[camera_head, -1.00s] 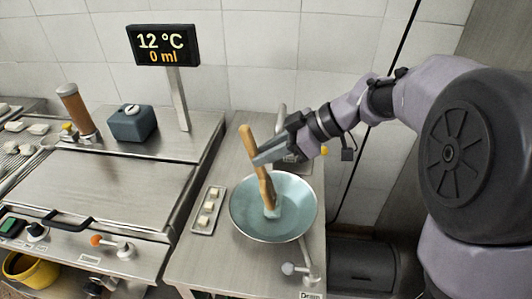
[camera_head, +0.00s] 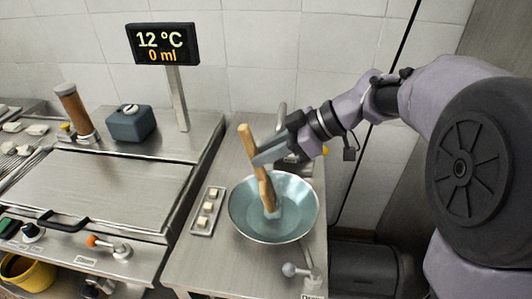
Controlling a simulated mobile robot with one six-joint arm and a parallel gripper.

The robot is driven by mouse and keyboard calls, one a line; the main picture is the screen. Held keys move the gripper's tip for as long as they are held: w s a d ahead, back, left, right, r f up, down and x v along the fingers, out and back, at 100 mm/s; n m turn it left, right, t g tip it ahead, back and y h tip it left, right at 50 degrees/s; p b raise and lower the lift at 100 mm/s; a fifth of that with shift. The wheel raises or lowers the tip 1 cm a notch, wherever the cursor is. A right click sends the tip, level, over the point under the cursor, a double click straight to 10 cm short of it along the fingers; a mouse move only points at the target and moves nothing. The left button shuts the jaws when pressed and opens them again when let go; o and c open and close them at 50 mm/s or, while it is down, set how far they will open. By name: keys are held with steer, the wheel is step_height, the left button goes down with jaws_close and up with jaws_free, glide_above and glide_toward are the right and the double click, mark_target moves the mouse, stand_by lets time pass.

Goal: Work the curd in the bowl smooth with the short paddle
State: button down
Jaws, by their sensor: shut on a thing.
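The bowl (camera_head: 300,217) is a wide metal bowl with a blue-green inside, on the steel counter. The short paddle (camera_head: 246,146) is wooden and tilted slightly, its top leaning left and its lower end down in the bowl. My gripper (camera_head: 262,158) reaches in from the right and is shut on the paddle's handle above the bowl's rim. A pale blue-green lump at the paddle's foot may be curd or the paddle's end; I cannot tell. I cannot make out separate curd in the bowl.
A small tray (camera_head: 197,227) with several pale cubes lies left of the bowl. A tap (camera_head: 281,118) stands behind it. A valve lever (camera_head: 292,269) is in front. A display (camera_head: 163,44) reads 12 °C and 0 ml. The steel lid (camera_head: 95,195) at left is clear.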

steer(key=shift+w+d+r+p, duration=0.15)
steer(key=shift+w+p, duration=0.15)
steer(key=shift+w, duration=0.55)
steer(key=shift+s+f+b, duration=0.2)
steer(key=shift+s+b, duration=0.7)
steer(key=shift+s, duration=0.05)
steer(key=shift+w+r+p, duration=0.2)
steer(key=shift+w+p, duration=0.2)
steer(key=shift+w, duration=0.6)
steer(key=shift+s+a+f+b, duration=0.1)
steer(key=shift+s+b, duration=0.1)
steer(key=shift+s, duration=0.3)
steer(key=shift+s+a+f+b, duration=0.1)
steer(key=shift+s+b, duration=0.1)
steer(key=shift+s, duration=0.25)
steer(key=shift+w+d, duration=0.25)
steer(key=shift+w, duration=0.7)
steer(key=shift+s+a, duration=0.2)
steer(key=shift+s, duration=0.75)
steer(key=shift+w+d, duration=0.15)
steer(key=shift+w, duration=0.85)
steer(key=shift+s+r, duration=0.1)
steer(key=shift+s, duration=0.85)
steer(key=shift+w, duration=0.85)
